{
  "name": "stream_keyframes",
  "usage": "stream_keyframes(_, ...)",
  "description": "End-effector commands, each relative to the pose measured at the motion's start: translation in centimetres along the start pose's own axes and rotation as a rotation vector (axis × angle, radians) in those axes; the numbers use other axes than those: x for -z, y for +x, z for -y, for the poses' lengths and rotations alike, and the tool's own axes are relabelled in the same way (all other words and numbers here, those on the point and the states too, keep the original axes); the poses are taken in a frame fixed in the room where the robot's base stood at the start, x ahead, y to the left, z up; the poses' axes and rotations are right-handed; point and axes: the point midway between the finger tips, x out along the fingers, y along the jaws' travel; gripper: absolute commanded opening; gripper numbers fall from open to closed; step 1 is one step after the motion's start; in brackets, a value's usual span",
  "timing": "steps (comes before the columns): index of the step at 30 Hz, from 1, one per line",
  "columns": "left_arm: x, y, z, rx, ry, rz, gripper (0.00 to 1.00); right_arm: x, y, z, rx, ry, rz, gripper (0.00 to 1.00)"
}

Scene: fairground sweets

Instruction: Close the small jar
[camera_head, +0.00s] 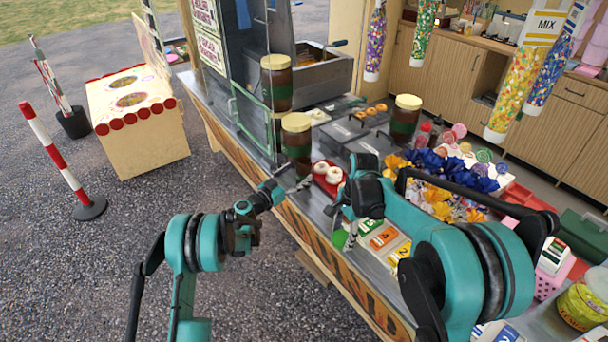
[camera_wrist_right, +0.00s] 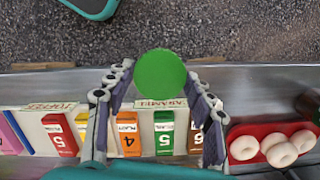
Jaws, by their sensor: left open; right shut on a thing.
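A round green lid-like disc (camera_wrist_right: 160,77) lies between the fingertips of my right gripper (camera_wrist_right: 160,84) in the right wrist view. Those fingers are shut on it. In the head view the green disc (camera_head: 339,239) shows below my right gripper (camera_head: 348,230), at the counter's front edge. I cannot tell whether a small jar is under it. My left gripper (camera_head: 297,187) is open and empty near the front edge, left of the red doughnut tray (camera_head: 318,180). Large brown jars with cream lids (camera_head: 297,122) stand behind; no open small jar can be made out.
A row of numbered cartons (camera_wrist_right: 165,131) stands close to my right gripper. The doughnut tray also shows in the right wrist view (camera_wrist_right: 236,134). Blue and orange wrapped sweets (camera_head: 437,194) lie to the right. Another brown jar (camera_head: 405,120) stands farther back. Gravel lies before the counter.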

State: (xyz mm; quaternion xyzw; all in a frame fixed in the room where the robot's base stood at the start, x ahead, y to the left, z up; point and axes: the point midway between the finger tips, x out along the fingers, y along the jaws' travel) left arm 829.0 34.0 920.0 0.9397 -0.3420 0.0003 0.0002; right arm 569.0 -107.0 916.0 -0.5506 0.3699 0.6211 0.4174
Motion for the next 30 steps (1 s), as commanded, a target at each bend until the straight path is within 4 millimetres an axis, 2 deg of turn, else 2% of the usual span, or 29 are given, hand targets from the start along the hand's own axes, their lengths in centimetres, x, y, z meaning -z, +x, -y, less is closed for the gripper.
stream_keyframes(4, -0.8, 2.5, -0.2, -0.003, 0.0, 0.0, 0.76, 0.2, 1.4, 0.0, 0.0, 0.0, 0.0, 0.42)
stream_keyframes(9, -0.6, 4.2, -0.2, -0.001, 0.0, 0.0, 0.76, 0.2, 1.7, 0.0, 0.0, 0.0, 0.0, 0.42)
stream_keyframes(20, -0.4, 4.4, -0.1, -0.001, 0.0, 0.0, 0.76, 0.2, 1.7, 0.0, 0.0, 0.0, 0.0, 0.42)
stream_keyframes(23, -0.4, 4.4, -0.1, -0.001, 0.0, 0.0, 0.55, 0.2, 1.7, 0.0, 0.0, 0.0, 0.0, 0.42)
stream_keyframes(28, -0.4, 4.4, -0.2, -0.001, 0.0, 0.0, 0.1, 0.2, 1.7, 0.0, 0.0, 0.0, 0.0, 0.42)
stream_keyframes(29, -0.4, 4.4, -0.2, -0.001, 0.0, 0.0, 0.05, 0.2, 1.7, 0.0, 0.0, 0.0, 0.0, 0.42)
stream_keyframes(30, -0.4, 4.4, -0.1, -0.001, -0.001, 0.0, 0.05, 0.2, 1.7, 0.0, 0.0, 0.0, 0.0, 0.42)
